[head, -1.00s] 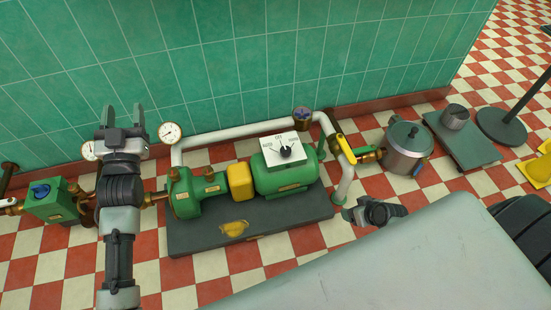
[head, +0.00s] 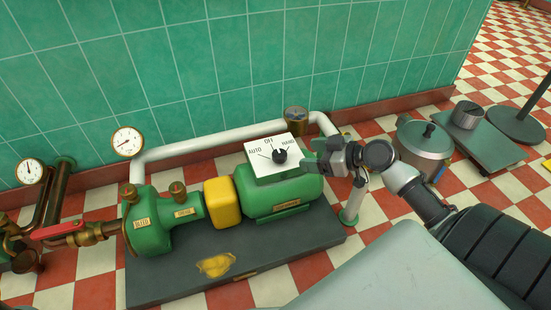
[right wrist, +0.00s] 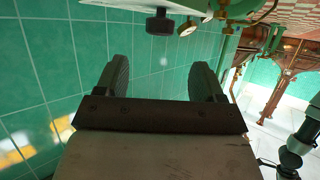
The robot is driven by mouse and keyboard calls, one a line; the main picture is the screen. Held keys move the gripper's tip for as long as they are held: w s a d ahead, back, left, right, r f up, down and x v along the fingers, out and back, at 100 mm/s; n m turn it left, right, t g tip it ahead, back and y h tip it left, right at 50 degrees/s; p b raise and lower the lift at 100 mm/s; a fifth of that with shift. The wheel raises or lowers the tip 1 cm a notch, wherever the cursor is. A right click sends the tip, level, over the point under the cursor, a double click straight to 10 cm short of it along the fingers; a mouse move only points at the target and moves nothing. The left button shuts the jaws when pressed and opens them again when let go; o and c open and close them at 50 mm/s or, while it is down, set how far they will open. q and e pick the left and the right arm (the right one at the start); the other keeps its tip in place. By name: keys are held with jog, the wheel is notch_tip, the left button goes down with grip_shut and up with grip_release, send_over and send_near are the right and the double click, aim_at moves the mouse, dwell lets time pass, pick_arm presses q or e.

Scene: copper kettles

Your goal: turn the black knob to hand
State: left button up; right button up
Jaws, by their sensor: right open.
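The black knob (head: 279,157) sits on a white plate (head: 262,168) on top of the green motor (head: 290,198). The plate reads AUTO at left, OFF at the top and HAND at right. I cannot tell surely which word the knob points to. My right gripper (head: 314,157) is open and empty, just right of the knob and apart from it. In the right wrist view the knob (right wrist: 160,22) shows at the top, beyond the gap between the open fingers (right wrist: 160,76).
A white pipe (head: 210,139) runs behind the motor, with a brass-rimmed cap (head: 296,120) near its right end. A yellow coupling guard (head: 222,202) and green pump (head: 148,222) stand left of the motor. A steel pot (head: 424,148) stands right of my right arm.

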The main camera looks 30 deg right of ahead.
aim_at(282, 154)
jog(key=b+x, duration=0.4)
jog(key=x, duration=0.4)
jog(key=shift+w+a+f, duration=0.1)
jog(key=shift+w+f, duration=0.2)
jog(key=shift+w+a+f+b, duration=0.2)
jog(key=shift+w+a+b, duration=0.15)
jog(key=shift+w, duration=0.2)
jog(key=shift+c, duration=0.5)
